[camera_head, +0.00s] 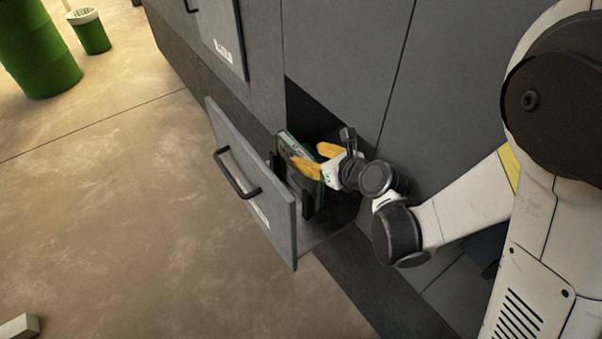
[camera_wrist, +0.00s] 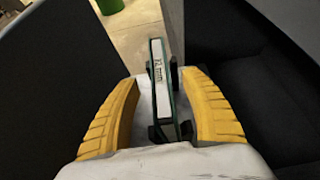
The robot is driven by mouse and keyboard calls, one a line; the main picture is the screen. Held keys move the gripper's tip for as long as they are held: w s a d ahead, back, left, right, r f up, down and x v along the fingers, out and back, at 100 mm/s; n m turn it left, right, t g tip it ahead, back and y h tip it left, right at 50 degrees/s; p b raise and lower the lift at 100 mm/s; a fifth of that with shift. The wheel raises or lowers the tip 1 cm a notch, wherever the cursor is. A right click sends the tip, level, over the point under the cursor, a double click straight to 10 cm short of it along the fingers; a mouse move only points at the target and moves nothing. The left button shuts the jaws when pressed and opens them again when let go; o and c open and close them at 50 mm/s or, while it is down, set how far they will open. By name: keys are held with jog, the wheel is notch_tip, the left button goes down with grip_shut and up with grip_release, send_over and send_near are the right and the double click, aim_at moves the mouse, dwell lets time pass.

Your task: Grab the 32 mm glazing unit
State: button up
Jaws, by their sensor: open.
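The 32 mm glazing unit is a thin green-edged panel (camera_head: 290,148) standing upright in black holders inside an open grey drawer. In the wrist view its white label strip (camera_wrist: 158,85) faces me; the print on it is too blurred to read surely. My gripper (camera_head: 318,158) is open, with yellow fingers reaching into the drawer. In the wrist view the fingers (camera_wrist: 164,110) stand on both sides of the panel, with a visible gap on each side. The panel's lower part is hidden by the drawer and gripper.
The drawer front (camera_head: 255,190) with a black handle stands out from the dark grey cabinet (camera_head: 350,50). Another labelled front (camera_head: 222,30) is above left. A green drum (camera_head: 38,50) and a green bin (camera_head: 90,33) stand far left. The floor left is mostly clear.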

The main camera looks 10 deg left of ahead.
aim_at(301, 152)
jog(key=b+x, duration=0.2)
jog(key=x, duration=0.4)
jog(key=shift+r, duration=0.1)
grip_shut()
